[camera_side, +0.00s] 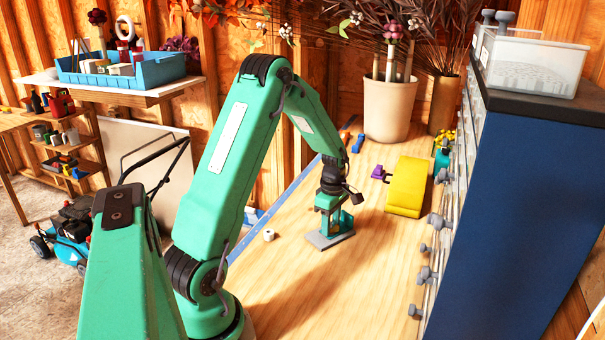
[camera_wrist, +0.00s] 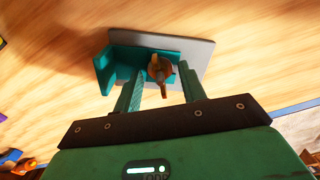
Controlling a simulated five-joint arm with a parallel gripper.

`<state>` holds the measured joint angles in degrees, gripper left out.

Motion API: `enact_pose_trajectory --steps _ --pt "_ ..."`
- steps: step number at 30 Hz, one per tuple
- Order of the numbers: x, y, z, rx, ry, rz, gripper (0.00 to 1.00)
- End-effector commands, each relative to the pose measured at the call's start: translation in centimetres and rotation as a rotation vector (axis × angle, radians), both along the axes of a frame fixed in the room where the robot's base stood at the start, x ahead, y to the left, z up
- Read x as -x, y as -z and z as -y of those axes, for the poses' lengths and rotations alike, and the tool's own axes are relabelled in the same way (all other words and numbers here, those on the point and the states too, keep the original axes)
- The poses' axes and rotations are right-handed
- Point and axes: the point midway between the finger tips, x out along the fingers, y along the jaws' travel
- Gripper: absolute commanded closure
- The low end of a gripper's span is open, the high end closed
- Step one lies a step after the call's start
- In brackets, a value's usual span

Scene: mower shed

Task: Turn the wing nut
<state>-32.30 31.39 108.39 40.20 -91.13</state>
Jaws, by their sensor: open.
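The wing nut (camera_wrist: 160,68) is brown, like brass or copper, and shows in the wrist view in front of a teal bracket (camera_wrist: 104,72). The bracket stands on a flat grey plate (camera_wrist: 200,52), which also shows on the bench in the side view (camera_side: 322,241). My gripper (camera_wrist: 160,82) is open, with one green finger on each side of the wing nut. I see space between the nut and each finger. In the side view my gripper (camera_side: 328,208) points down over the plate, and the wing nut cannot be made out there.
A yellow rounded object (camera_side: 407,187) and a small purple part (camera_side: 379,173) lie right of my gripper. A blue cabinet (camera_side: 515,200) with knobs borders the bench at right. A white nut-like piece (camera_side: 269,235) lies left. The wooden bench (camera_side: 350,285) is clear in front.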

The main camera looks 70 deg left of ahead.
Motion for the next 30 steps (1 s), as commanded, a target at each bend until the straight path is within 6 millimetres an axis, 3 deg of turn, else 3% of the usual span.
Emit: enact_pose_trajectory --steps 4,11,23,30 --pt "0.01 0.00 0.01 0.000 0.000 0.000 0.59" --pt "0.01 -0.01 0.01 0.000 0.000 0.000 1.00" --pt "0.01 -0.03 0.01 0.000 0.043 0.000 1.00" --pt "0.01 -0.04 0.01 0.000 0.165 0.000 1.00"
